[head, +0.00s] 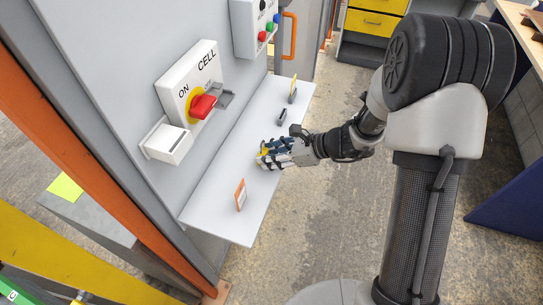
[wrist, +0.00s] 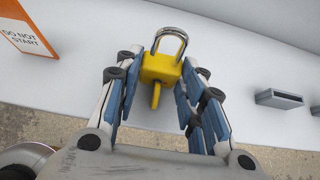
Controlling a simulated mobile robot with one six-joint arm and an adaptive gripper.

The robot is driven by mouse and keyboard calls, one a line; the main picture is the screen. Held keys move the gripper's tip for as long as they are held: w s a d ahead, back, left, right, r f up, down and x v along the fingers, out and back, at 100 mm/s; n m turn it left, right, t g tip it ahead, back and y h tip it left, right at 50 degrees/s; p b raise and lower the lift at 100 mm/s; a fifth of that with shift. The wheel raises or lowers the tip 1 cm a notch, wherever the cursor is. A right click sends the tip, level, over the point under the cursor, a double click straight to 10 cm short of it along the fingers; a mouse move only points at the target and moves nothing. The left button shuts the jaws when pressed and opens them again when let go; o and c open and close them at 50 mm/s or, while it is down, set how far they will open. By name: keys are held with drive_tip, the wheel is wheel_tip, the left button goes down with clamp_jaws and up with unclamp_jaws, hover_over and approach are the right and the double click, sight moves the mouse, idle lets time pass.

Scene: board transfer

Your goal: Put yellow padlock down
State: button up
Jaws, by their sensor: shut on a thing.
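The yellow padlock (wrist: 161,68) with a silver shackle is between the fingers of my gripper (wrist: 158,82) in the wrist view. The fingers are shut on its body, and the shackle points away from my palm. A yellow piece, like a key, sticks out of the padlock toward my palm. In the head view my gripper (head: 264,158) is over the grey shelf (head: 225,200), and a little of the yellow padlock (head: 264,151) shows at the fingertips. I cannot tell whether the padlock touches the shelf.
An orange and white "DO NOT START" tag (wrist: 28,32) is on the shelf, also seen in the head view (head: 240,195). Dark small holders (head: 282,116) sit farther along the shelf. A panel with a red switch (head: 202,106) and a white box (head: 168,142) rises behind.

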drive_tip(key=shift+r, duration=0.15)
drive_tip(key=shift+f, duration=0.3)
drive_tip(key=o, duration=1.1)
drive_tip(key=shift+r, duration=0.1)
drive_tip(key=shift+c, duration=0.2)
